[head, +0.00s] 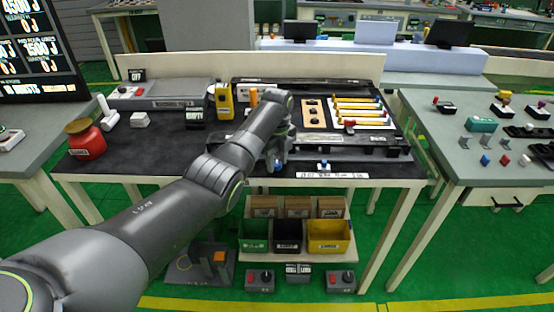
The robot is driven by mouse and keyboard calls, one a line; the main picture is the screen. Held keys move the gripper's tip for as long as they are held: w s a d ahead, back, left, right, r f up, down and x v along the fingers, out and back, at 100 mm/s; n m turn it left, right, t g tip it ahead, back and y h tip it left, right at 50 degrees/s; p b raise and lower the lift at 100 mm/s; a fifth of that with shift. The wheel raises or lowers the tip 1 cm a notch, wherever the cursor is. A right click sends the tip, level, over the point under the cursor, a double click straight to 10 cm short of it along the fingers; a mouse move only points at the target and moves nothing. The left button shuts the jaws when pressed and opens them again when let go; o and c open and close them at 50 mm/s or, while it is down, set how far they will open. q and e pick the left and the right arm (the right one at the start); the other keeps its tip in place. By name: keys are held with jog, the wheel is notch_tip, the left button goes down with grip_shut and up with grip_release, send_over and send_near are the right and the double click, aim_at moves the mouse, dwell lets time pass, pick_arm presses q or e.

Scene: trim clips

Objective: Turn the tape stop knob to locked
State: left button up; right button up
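My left arm reaches in from the lower left, over the front of the dark-topped workbench (160,155). My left gripper (277,161) points down at the bench's front edge, partly hidden by its own wrist. I cannot tell whether its fingers are open or shut. A small blue piece (278,169) shows at the fingertips; I cannot tell whether they touch it. A small blue-and-white piece (324,165) stands to its right. A yellow upright device (224,101) stands behind the arm. I cannot tell which part is the tape stop knob. My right gripper is not in view.
A long dark fixture (365,145) runs along the bench's right half. Yellow rods (358,110) lie behind it. A red container (86,140) stands at the left. Bins, including a yellow one (329,240), sit below. A second table (470,165) stands right.

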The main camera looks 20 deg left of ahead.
pick_arm(q)
jog(key=c, duration=0.7)
